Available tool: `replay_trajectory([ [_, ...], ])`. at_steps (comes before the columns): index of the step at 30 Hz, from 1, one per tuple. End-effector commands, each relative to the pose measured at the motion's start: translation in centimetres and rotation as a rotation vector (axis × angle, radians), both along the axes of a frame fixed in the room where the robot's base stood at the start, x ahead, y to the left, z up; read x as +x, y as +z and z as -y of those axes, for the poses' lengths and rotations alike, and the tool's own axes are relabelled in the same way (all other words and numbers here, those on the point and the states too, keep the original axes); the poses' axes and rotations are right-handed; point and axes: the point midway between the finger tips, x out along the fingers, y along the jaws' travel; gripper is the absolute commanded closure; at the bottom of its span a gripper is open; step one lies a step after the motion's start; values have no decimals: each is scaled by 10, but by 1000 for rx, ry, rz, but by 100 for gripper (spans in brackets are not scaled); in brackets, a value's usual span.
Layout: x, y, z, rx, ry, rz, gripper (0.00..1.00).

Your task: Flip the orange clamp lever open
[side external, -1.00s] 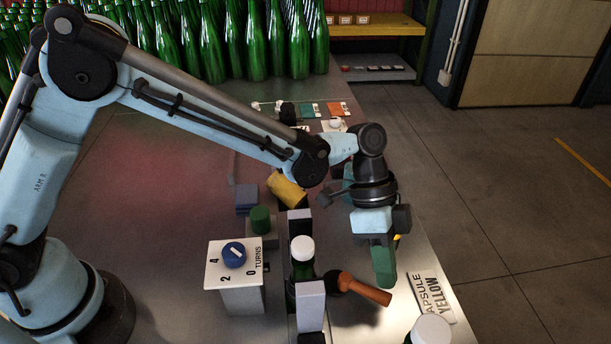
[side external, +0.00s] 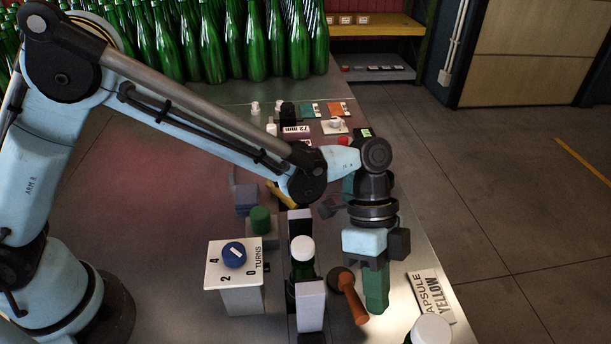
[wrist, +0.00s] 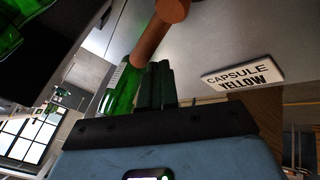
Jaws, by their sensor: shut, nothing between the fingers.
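The orange clamp lever (side external: 353,297) is in the side external view, its dark pivot end (side external: 344,279) beside the clamp and its rounded free end towards the camera. It also shows at the top of the wrist view (wrist: 165,25). My gripper (side external: 376,306) points down just right of the lever, its green fingers shut and empty. In the wrist view the fingers (wrist: 158,72) are close to the lever; I cannot tell whether they touch it. The clamp's grey blocks (side external: 311,301) stand around an upright green bottle with a white top (side external: 301,248).
A white TURNS dial box (side external: 234,262) with a blue knob stands left of the clamp. A CAPSULE YELLOW plate (side external: 431,297) and another white-topped bottle (side external: 431,330) are at the right. Many green bottles (side external: 255,40) stand at the back.

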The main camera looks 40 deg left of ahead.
Motion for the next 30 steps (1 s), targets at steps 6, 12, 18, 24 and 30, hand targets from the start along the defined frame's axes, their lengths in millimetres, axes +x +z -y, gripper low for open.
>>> replay_trajectory([
  [6,-3,0,0,0,1,0,100],
  [12,-4,0,-1,0,1,0,100],
  [18,-4,0,-1,0,1,0,100],
  [24,-3,0,0,0,1,0,100],
  [30,12,4,14,0,0,0,100],
])
